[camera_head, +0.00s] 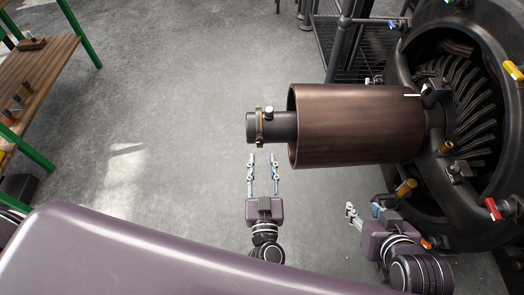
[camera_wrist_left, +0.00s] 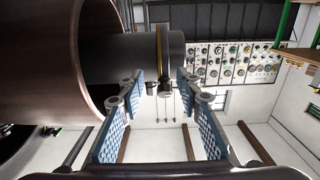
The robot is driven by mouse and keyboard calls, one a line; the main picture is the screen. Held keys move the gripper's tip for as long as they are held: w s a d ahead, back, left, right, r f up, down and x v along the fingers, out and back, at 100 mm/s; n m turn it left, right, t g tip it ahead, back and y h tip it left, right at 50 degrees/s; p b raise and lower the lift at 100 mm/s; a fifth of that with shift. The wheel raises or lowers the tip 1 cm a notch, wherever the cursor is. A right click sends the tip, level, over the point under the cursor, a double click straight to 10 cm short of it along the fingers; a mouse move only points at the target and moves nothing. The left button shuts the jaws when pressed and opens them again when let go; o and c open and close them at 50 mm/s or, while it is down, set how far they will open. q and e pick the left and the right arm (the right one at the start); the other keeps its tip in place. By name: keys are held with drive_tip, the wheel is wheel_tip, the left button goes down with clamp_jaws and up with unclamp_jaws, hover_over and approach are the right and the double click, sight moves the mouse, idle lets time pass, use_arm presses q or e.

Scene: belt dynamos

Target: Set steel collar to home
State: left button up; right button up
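The steel collar (camera_head: 259,127) is a thin, brass-tinted ring around the dark shaft end (camera_head: 284,125), left of the large brown cylinder, with a small pale knob (camera_head: 269,112) on it. The collar (camera_wrist_left: 162,52) also shows in the left wrist view, with a small dark part hanging below it. My left gripper (camera_head: 262,158) is open and empty, just on the near side of the shaft end. In the left wrist view its two blue-padded fingers (camera_wrist_left: 160,86) stand apart, with the collar between and just beyond the tips. My right gripper (camera_head: 364,208) looks open and empty, near the machine's lower left.
The brown cylinder (camera_head: 358,124) joins a big black machine housing (camera_head: 403,70) with coloured handles (camera_head: 493,208) at the right. A wooden bench (camera_head: 38,70) with green legs stands at the far left. The grey floor (camera_head: 170,110) between is clear.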

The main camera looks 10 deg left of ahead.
use_arm(q)
drive_tip(key=v, duration=0.7)
drive_tip(key=shift+d+r, duration=0.1)
